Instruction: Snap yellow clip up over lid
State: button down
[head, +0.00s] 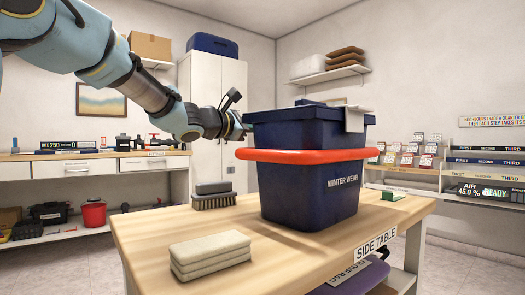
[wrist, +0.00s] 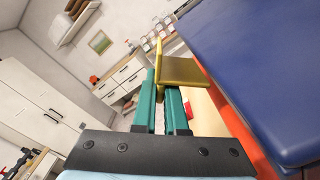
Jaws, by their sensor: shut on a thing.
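The yellow clip (wrist: 184,71) is a bent, gold-coloured plate in the wrist view. My gripper (wrist: 162,90) has its two teal fingers shut on the clip, just beside the edge of the blue lid (wrist: 262,70). The clip's upper flap appears close to the lid's side; I cannot tell if it touches. In the head view, my gripper (head: 241,126) reaches the far left side of the dark blue bin (head: 310,205), at lid height. The lid (head: 285,117) sits on the bin, above a thick red-orange band (head: 305,155). The clip is hidden in the head view.
The bin stands on a wooden side table (head: 160,235). A stack of folded cloths (head: 210,257) and a brush (head: 213,198) lie left of it. A small green item (head: 393,196) lies at right.

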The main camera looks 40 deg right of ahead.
jog(key=m+b, duration=0.2)
jog(key=b, duration=0.1)
jog(key=m+b, duration=0.1)
jog(key=b, duration=0.1)
jog(key=shift+s+r+m, duration=0.3)
jog(key=shift+s+m, duration=0.1)
jog(key=m+b, duration=0.1)
jog(key=s+r+m+b, duration=0.1)
jog(key=b, duration=0.1)
jog(key=m+b, duration=0.1)
jog(key=m, duration=0.1)
jog(key=shift+s+r+b, duration=0.15)
jog(key=shift+r+b, duration=0.1)
jog(key=shift+b, duration=0.15)
jog(key=shift+r, duration=0.1)
jog(key=c, duration=1)
grip_release()
jog(key=shift+o, duration=0.2)
jog(key=shift+a, duration=0.1)
jog(key=a, duration=1)
jog(key=shift+a, duration=0.3)
jog(key=shift+s, duration=0.1)
